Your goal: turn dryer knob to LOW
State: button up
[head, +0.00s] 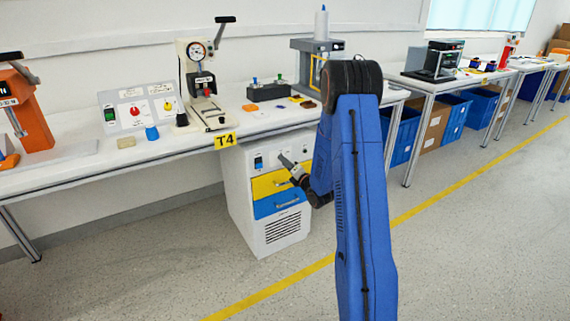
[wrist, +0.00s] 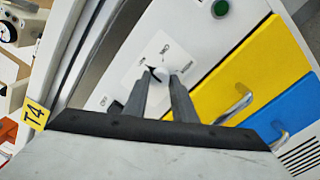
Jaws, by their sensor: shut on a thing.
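The white dryer cabinet (head: 277,230) stands under the bench, with its control panel at the top front. My gripper (head: 284,158) reaches to that panel from the right. In the wrist view, my gripper (wrist: 163,82) is shut on the dryer knob (wrist: 160,74), with one finger on each side of it. The knob is pale with a dark pointer mark and sits on a white label plate (wrist: 158,48). The printing around it is too small and tilted to read surely. In the head view my gripper hides the knob.
A yellow drawer (head: 268,184) and a blue drawer (head: 278,201) with handles lie below the panel. A green button (wrist: 220,8) is on the panel. The bench top (head: 160,150) overhangs the cabinet. The floor in front is clear.

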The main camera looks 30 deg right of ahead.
jog(key=shift+f+n, duration=0.1)
jog(key=shift+n, duration=0.3)
jog(key=o, duration=1)
jog(key=shift+o, duration=0.2)
jog(key=s, duration=1.7)
jog(key=shift+s+d+f, duration=0.2)
jog(key=shift+d+f, duration=0.15)
jog(key=shift+d, duration=0.1)
jog(key=shift+r, duration=0.1)
